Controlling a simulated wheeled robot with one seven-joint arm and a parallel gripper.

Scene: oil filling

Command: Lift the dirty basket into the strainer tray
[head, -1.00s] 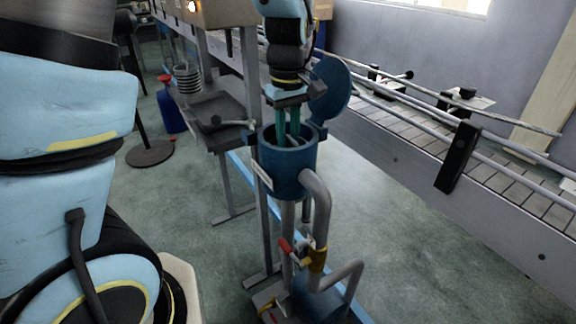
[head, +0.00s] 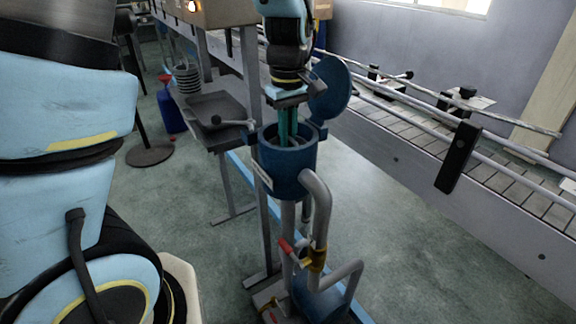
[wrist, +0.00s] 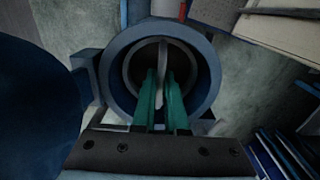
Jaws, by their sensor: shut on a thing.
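My gripper (head: 288,136) points straight down into the open top of the blue strainer housing (head: 284,172). In the wrist view, its two teal fingers (wrist: 163,78) reach inside the round housing rim (wrist: 207,82). They are shut on a thin grey upright piece of the basket (wrist: 161,55), which looks like its handle. The rest of the basket is dark and mostly hidden inside the housing. The strainer tray (head: 232,106), dark and shallow, stands on a stand to the left of the housing in the head view.
The round blue lid (head: 330,90) stands open behind the housing. Grey pipes and a red-handled valve (head: 286,246) are below. A conveyor (head: 420,135) runs along the right.

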